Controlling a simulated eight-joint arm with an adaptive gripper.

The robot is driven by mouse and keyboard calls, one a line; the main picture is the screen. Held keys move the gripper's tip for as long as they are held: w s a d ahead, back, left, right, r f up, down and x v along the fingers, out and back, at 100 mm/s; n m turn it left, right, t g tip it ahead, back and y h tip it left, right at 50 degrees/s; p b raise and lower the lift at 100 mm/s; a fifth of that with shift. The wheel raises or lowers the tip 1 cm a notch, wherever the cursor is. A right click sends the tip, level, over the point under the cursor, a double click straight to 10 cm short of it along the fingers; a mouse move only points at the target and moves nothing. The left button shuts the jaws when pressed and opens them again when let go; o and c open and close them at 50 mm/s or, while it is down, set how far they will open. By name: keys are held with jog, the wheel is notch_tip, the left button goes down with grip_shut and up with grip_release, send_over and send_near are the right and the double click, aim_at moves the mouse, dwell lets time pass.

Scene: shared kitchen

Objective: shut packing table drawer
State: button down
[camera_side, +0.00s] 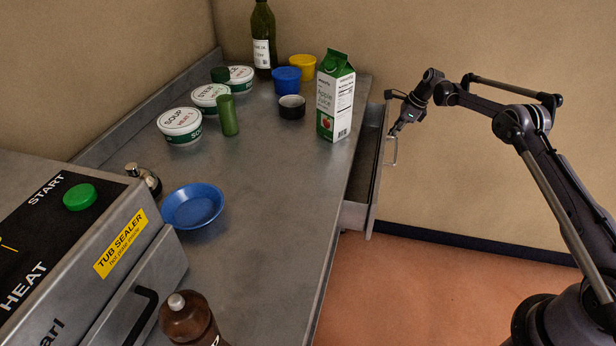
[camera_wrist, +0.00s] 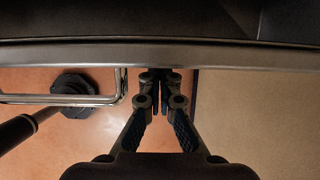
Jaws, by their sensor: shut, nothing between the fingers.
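The packing table drawer (camera_side: 357,205) stands open at the right side of the steel packing table (camera_side: 275,190). Its front panel (camera_side: 377,180) carries a metal bar handle (camera_side: 392,150). My gripper (camera_side: 396,131) is shut and empty, at the outer face of the drawer front near the handle. In the wrist view the closed fingertips (camera_wrist: 160,76) lie at the edge of the drawer front (camera_wrist: 200,54), with the handle (camera_wrist: 122,90) to their left. I cannot tell whether they touch the panel.
On the table stand a juice carton (camera_side: 336,97), soup tubs (camera_side: 180,125), a green bottle (camera_side: 263,40) and a blue bowl (camera_side: 192,206). A tub sealer (camera_side: 95,250) fills the near left. Orange floor (camera_side: 440,285) is clear beside the drawer; a wall (camera_side: 500,50) stands behind.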

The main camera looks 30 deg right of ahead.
jog(key=shift+w+a, duration=0.4)
jog(key=s+d+r, duration=0.6)
jog(key=r, duration=0.3)
jog(key=s+a+f+t+y, duration=0.2)
jog(key=s+f+t+y, duration=0.15)
jog(key=s+f, duration=0.35)
jog(key=s+a+t+y, duration=0.4)
jog(key=s+a, duration=0.1)
jog(key=s, duration=0.4)
jog(key=x, duration=1.4)
jog(key=shift+w+d, duration=0.15)
jog(key=shift+d, duration=0.1)
